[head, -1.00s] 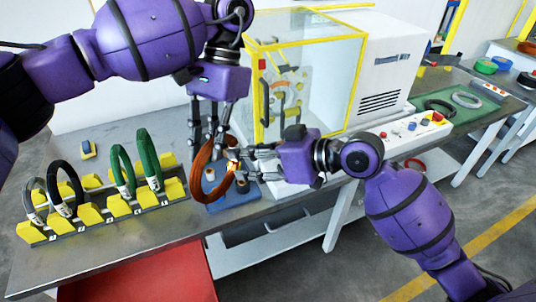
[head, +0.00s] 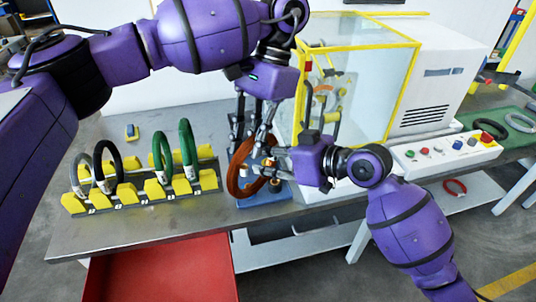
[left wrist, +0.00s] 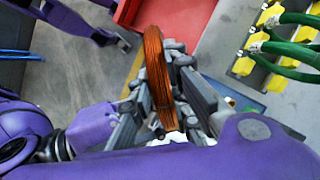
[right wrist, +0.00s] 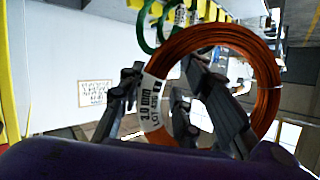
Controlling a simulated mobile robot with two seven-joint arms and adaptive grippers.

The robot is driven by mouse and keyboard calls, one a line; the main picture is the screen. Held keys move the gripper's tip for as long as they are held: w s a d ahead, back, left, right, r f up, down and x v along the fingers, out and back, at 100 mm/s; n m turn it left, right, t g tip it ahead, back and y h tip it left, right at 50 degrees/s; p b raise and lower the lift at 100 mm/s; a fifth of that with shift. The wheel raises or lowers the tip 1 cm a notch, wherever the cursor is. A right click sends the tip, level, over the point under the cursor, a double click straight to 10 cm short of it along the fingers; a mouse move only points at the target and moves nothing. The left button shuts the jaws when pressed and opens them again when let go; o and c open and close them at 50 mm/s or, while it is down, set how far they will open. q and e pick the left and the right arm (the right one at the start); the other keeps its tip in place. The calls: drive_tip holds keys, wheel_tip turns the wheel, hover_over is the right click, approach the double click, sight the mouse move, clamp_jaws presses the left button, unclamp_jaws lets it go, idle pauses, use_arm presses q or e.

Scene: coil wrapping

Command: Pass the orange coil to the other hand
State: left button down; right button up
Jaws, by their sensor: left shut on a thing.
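The orange coil (head: 235,178) hangs upright above the blue stand at the bench's front edge. My left gripper (head: 249,140) is shut on its upper part from above, and in the left wrist view the coil (left wrist: 155,70) runs between the fingers. My right gripper (head: 272,164) is at the coil's right side with its fingers at the ring. In the right wrist view the coil (right wrist: 268,92) shows a white printed label (right wrist: 152,103), which lies between my right gripper's spread fingers. Part of the coil is hidden behind fingers.
A blue stand (head: 265,197) is under the coil. A rack with yellow holders (head: 155,188) at left carries grey, black and green coils. A yellow-framed clear enclosure (head: 375,70) stands close behind the grippers. A control panel (head: 450,152) is at right, and a red bin (head: 165,270) below the front edge.

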use_arm(q)
drive_tip(key=c, duration=1.6)
unclamp_jaws()
drive_tip(key=shift+r, duration=0.1)
